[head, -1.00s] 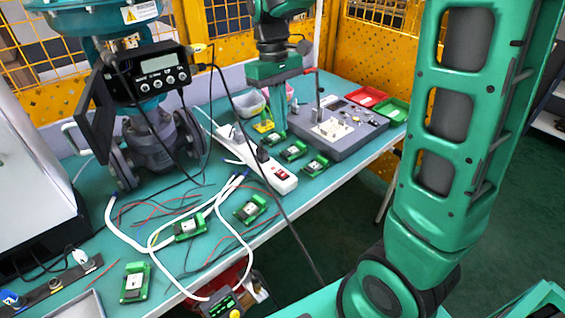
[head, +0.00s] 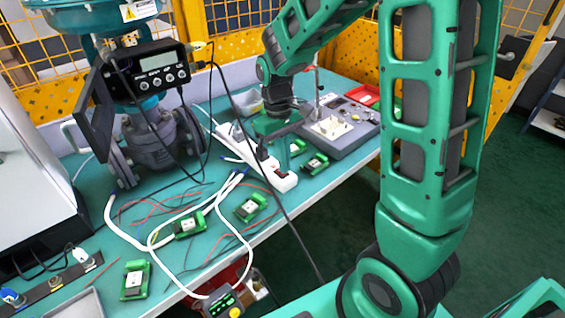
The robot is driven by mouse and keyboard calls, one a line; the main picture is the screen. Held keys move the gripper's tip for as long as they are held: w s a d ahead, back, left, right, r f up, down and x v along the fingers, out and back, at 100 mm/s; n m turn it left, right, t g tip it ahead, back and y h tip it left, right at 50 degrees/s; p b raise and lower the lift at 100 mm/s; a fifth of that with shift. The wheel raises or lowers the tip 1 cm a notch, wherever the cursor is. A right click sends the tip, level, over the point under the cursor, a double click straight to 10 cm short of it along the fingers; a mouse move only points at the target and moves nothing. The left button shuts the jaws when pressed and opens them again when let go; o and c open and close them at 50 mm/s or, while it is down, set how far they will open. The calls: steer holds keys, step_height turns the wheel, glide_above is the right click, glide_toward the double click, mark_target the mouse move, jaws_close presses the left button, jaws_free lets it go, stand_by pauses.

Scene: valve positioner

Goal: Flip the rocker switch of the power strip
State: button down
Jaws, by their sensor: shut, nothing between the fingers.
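The white power strip (head: 262,164) lies on the green table, running from the back left toward the front edge. My gripper (head: 284,166) is shut and empty, pointing down just above that near end, close to the switch. I cannot tell whether the fingertips touch it. The gripper body hides part of the strip's middle and far end.
A valve with a positioner (head: 160,75) stands at the left back. Several green circuit boards, such as one near the front (head: 135,280), and loose wires lie around. A grey test panel (head: 345,132) and a red tray (head: 364,95) are behind. A black cable crosses near the strip.

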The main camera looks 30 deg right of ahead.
steer(key=shift+f, duration=0.25)
steer(key=shift+s+f, duration=0.25)
steer(key=shift+w, duration=0.1)
stand_by(0.3)
steer(key=shift+w+a+r, duration=0.1)
steer(key=shift+w+a, duration=0.05)
steer(key=shift+w, duration=0.65)
steer(key=shift+r, duration=0.15)
step_height(320, 180, up, 14)
steer(key=w, duration=0.2)
steer(key=shift+a+f, duration=0.2)
steer(key=shift+a, duration=0.05)
